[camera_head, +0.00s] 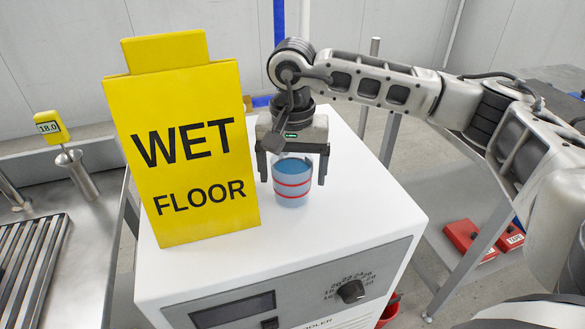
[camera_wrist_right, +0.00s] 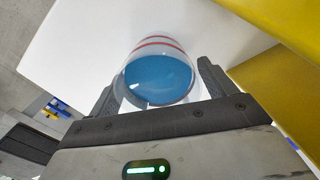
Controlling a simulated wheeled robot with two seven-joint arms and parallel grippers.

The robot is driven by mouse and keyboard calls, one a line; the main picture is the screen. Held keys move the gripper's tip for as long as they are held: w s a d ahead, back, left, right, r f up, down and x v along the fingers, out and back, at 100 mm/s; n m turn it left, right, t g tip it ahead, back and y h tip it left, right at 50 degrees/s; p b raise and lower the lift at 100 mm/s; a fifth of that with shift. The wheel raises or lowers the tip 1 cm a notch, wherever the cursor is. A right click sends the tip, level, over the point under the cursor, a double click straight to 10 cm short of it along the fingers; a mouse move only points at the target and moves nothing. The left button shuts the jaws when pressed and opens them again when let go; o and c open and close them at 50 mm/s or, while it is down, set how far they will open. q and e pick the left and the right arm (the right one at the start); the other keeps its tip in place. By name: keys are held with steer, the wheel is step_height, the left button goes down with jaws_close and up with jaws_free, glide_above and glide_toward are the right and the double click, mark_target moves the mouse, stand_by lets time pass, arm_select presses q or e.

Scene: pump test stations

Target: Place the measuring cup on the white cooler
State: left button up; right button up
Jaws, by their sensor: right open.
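The measuring cup (camera_head: 292,184) is clear with red bands and blue contents. It stands upright on top of the white cooler (camera_head: 340,215), right of the yellow sign. My right gripper (camera_head: 291,180) is above and around the cup with its fingers spread to either side. In the right wrist view the cup (camera_wrist_right: 158,75) sits between the two open fingers (camera_wrist_right: 160,85), with a gap visible at the right finger. Contact at the left finger is hard to tell. My left gripper is not in view.
A yellow wet floor sign (camera_head: 185,140) stands on the cooler close to the left of my right gripper. A metal bench with a slotted rack (camera_head: 30,260) is at the left. Red boxes (camera_head: 470,240) lie on a lower shelf at the right. The cooler's front right top is clear.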

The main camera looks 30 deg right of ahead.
step_height(320, 180, up, 12)
steer(key=shift+b, duration=0.3)
steer(key=shift+r, duration=0.1)
stand_by(0.4)
